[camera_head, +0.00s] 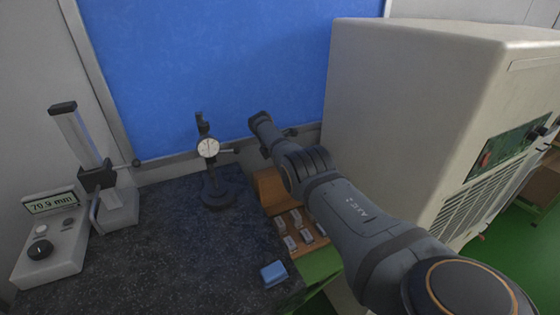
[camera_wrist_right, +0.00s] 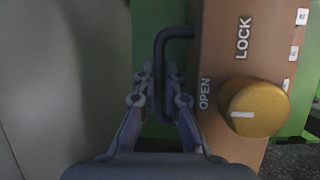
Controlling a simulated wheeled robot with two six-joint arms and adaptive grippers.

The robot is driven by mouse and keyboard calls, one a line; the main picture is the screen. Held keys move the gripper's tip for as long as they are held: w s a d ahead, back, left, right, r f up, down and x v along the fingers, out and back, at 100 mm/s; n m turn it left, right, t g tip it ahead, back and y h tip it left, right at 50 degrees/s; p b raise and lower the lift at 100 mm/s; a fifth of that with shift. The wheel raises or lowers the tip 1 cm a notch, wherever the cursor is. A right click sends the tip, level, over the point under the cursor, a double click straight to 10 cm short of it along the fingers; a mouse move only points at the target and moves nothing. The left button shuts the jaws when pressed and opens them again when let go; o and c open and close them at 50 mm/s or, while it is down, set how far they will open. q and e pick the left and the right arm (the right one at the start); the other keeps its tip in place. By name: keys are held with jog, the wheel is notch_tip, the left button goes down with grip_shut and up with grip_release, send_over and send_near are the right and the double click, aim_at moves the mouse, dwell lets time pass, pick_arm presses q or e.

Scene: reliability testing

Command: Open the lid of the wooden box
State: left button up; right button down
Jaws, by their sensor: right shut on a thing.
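The wooden box (camera_head: 271,188) stands at the right edge of the dark bench in the head view, partly hidden behind my right arm. In the right wrist view a brown side of the box (camera_wrist_right: 222,60) carries the words LOCK and OPEN. A round yellow knob (camera_wrist_right: 262,107) sits on that side, its white mark on the side toward OPEN. A dark bent handle (camera_wrist_right: 168,36) runs from the box down between my fingers. My right gripper (camera_wrist_right: 161,78) is shut on this handle. I cannot tell how far the lid is raised. My left gripper is not in view.
A dial gauge stand (camera_head: 214,190), a height gauge (camera_head: 95,175) and a display unit (camera_head: 52,245) stand on the dark bench (camera_head: 165,250). A small blue block (camera_head: 273,273) lies near the box. A large pale cabinet (camera_head: 400,110) rises close to the right of my arm.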

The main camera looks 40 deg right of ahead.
jog(key=shift+w+a+f, duration=0.2)
jog(key=shift+a+f, duration=0.05)
jog(key=shift+f, duration=0.1)
jog(key=c, duration=1.7)
grip_release()
jog(key=shift+f, duration=0.1)
jog(key=shift+w+f, duration=0.15)
jog(key=shift+f, duration=0.1)
jog(key=d+v, duration=0.1)
jog(key=v, duration=1.1)
jog(key=shift+a+r, duration=0.15)
jog(key=shift+r, duration=0.45)
